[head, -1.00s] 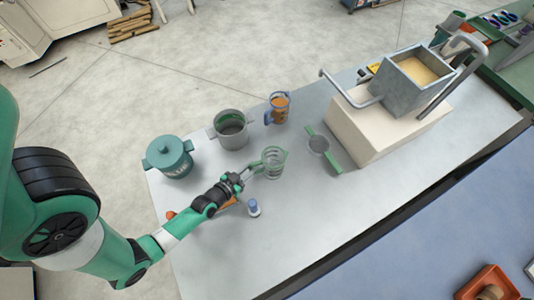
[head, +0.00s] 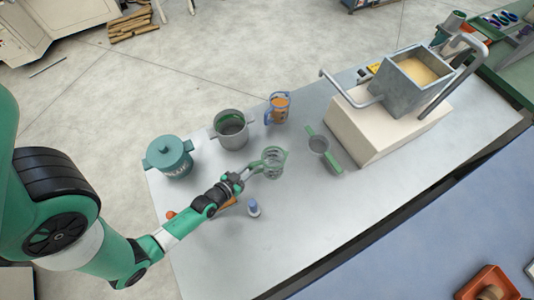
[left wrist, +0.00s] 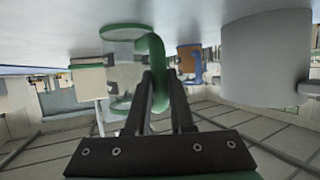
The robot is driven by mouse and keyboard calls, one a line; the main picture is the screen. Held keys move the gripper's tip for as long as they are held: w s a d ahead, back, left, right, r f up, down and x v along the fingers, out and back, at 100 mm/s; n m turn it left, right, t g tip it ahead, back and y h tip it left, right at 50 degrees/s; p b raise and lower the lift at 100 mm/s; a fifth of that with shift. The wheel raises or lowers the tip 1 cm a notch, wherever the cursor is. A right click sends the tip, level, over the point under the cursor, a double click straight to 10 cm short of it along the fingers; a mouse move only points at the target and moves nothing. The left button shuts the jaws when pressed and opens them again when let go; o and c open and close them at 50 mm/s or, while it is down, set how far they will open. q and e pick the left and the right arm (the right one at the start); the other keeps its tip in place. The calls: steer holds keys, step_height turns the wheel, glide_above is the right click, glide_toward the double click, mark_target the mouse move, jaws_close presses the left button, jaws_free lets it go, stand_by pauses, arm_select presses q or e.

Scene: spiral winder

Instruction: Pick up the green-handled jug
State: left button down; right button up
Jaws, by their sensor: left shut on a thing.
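The green-handled jug (head: 273,163) is a clear jug with green trim, upright over the grey table in the head view. In the left wrist view its clear body (left wrist: 124,72) and green handle (left wrist: 157,72) are close in front of the fingers. My left gripper (head: 242,177) reaches it from the lower left in the head view. Its fingers (left wrist: 160,92) are shut on the green handle. I cannot tell whether the jug's base touches the table. My right gripper is not in view.
A grey pot (head: 231,130), a teal lidded pot (head: 170,158) and a blue-handled jug with orange contents (head: 278,110) stand behind. A green-handled strainer (head: 319,145) is to the right, beside a cream block (head: 372,135). A small blue-capped bottle (head: 254,208) stands near my gripper. The table front is clear.

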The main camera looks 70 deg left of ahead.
arm_select(q)
step_height(320, 180, up, 10)
steer(key=p, duration=1)
steer(key=shift+r, duration=0.15)
